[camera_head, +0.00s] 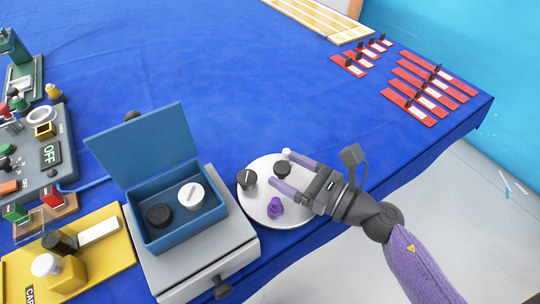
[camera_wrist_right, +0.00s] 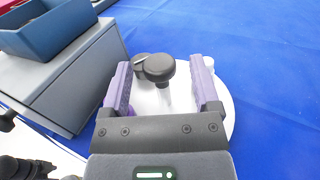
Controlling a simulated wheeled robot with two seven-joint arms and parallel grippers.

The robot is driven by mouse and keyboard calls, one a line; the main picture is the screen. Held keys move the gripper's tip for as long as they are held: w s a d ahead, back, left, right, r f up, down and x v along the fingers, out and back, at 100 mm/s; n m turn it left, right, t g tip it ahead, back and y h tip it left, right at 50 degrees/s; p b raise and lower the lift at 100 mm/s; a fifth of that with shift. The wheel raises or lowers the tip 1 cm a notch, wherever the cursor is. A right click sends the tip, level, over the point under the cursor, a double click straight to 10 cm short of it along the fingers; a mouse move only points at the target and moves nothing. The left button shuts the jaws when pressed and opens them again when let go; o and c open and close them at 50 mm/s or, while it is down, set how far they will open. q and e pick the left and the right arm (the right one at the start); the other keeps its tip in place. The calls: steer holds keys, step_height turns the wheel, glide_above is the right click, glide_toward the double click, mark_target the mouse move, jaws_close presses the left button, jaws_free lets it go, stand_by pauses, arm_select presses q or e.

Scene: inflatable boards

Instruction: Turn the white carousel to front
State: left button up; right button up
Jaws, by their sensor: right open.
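The white carousel (camera_head: 256,210) is a round disc near the table's front edge. It carries a black knob (camera_head: 247,179) at the left, another black knob (camera_head: 283,167) near the far side, a purple piece (camera_head: 275,208) at the front and a small white piece (camera_head: 287,152) at the far rim. My right gripper (camera_head: 281,169) is open over the disc, its purple fingers on either side of a black knob. In the right wrist view that knob (camera_wrist_right: 158,68) stands between the fingers, and the white disc (camera_wrist_right: 147,98) shows beneath. I cannot tell if they touch. My left gripper is out of view.
A grey drawer box (camera_head: 235,238) bearing an open blue box (camera_head: 135,200) stands close left of the carousel. A yellow board (camera_head: 110,253) and a grey switch panel (camera_head: 62,150) lie farther left. Red blocks (camera_head: 408,104) lie at the back right. The blue table behind the carousel is clear.

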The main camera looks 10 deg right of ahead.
mark_target(274, 163)
steer(key=shift+x, duration=1.85)
jaws_close()
